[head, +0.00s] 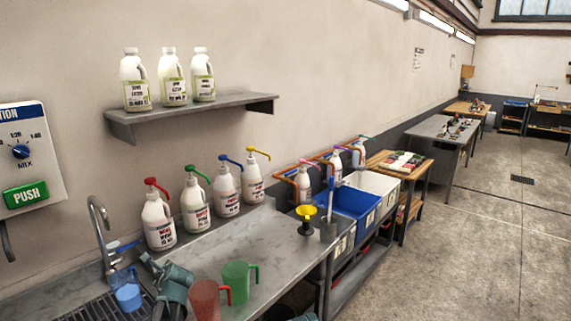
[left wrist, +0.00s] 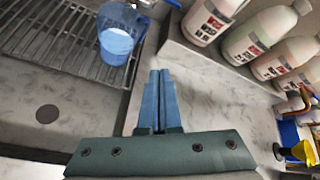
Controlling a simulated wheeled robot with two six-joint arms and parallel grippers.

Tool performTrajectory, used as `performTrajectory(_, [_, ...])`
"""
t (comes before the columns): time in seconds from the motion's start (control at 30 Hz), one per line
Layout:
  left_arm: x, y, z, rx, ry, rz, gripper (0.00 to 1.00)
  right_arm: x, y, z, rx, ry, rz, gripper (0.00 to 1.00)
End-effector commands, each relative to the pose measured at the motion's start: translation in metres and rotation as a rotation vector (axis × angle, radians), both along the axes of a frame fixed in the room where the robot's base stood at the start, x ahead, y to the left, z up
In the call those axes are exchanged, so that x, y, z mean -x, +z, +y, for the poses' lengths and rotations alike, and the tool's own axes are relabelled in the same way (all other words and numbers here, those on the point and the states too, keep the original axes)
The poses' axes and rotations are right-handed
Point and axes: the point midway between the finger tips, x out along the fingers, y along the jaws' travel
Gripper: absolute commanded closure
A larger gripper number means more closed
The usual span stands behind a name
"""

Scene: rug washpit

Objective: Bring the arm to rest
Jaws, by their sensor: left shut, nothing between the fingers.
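My left gripper (head: 150,262) is over the steel counter, between the drain grid and the red jug. In the left wrist view its two blue-grey fingers (left wrist: 160,78) lie together, shut and empty. They point toward the counter's back ledge and touch no object that I can see. My left arm comes up from the bottom edge of the head view. My right gripper does not show; only a small part of what looks like my right arm is at the bottom edge.
A blue jug (head: 127,292) stands on the drain grid (left wrist: 50,30) beneath the tap (head: 100,225), close left of the gripper. A red jug (head: 205,300) and a green jug (head: 237,282) stand to its right. Several pump bottles (head: 158,225) line the back ledge. Bare counter (head: 285,255) lies further right.

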Motion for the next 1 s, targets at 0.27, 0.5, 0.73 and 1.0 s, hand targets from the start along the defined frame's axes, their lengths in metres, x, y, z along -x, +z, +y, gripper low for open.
performTrajectory(0.27, [0.071,-0.051,-0.066,0.573,0.426,-0.109,1.0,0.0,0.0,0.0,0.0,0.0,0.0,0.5])
performTrajectory(0.5, [0.149,-0.09,-0.144,1.021,0.974,-0.135,1.0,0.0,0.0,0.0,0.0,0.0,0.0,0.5])
performTrajectory(0.73, [0.206,-0.104,-0.198,1.192,1.389,-0.109,1.0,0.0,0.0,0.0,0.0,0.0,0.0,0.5])
performTrajectory(1.0, [0.245,-0.143,-0.255,1.174,1.529,-0.04,1.0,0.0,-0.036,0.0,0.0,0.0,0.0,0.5])
